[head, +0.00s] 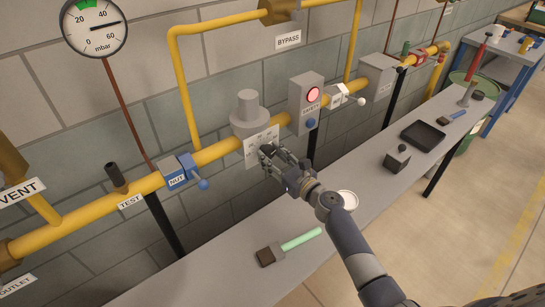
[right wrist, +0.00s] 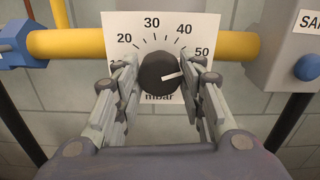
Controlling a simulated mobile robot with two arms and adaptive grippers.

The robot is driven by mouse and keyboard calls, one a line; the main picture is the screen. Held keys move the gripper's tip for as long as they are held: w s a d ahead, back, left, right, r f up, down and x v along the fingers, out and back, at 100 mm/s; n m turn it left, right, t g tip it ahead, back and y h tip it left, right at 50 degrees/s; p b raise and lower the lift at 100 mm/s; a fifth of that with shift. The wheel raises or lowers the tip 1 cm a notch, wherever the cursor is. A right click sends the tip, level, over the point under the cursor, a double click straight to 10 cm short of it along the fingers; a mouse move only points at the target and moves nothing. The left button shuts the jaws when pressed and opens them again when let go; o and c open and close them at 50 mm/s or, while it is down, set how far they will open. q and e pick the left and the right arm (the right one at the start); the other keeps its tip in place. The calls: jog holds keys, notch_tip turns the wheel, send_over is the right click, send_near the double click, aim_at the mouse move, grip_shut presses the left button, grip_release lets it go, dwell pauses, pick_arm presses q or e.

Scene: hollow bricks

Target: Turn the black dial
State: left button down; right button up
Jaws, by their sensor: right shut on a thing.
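In the head view the right gripper (head: 268,155) reaches the plate (head: 259,143) below the grey regulator (head: 247,118) and mostly hides the dial. My left gripper is not in view.
A yellow pipe (head: 145,187) runs along the block wall, with a blue NUT valve (head: 181,171) left and a SAFETY box (head: 306,101) right. A pressure gauge (head: 94,27) hangs upper left. The grey bench (head: 215,265) below holds a green-handled brush (head: 290,245) and a black tray (head: 423,135).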

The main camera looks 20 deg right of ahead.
jog(key=n+b, duration=0.1)
jog(key=n, duration=0.1)
jog(key=shift+f+n+b, duration=0.2)
jog(key=shift+n+b, duration=0.1)
jog(key=shift+b, duration=0.1)
jog(key=n+b, duration=0.2)
jog(key=n, duration=0.1)
jog(key=shift+n, duration=0.3)
jog(key=n+b, duration=0.3)
jog(key=n, duration=0.3)
jog(key=n+b, duration=0.2)
jog(key=n, duration=0.4)
jog(key=shift+r, duration=0.1)
jog(key=n+b, duration=0.1)
jog(key=n, duration=0.4)
jog(key=shift+n, duration=0.4)
jog(key=o, duration=1)
jog(key=shift+o, duration=0.2)
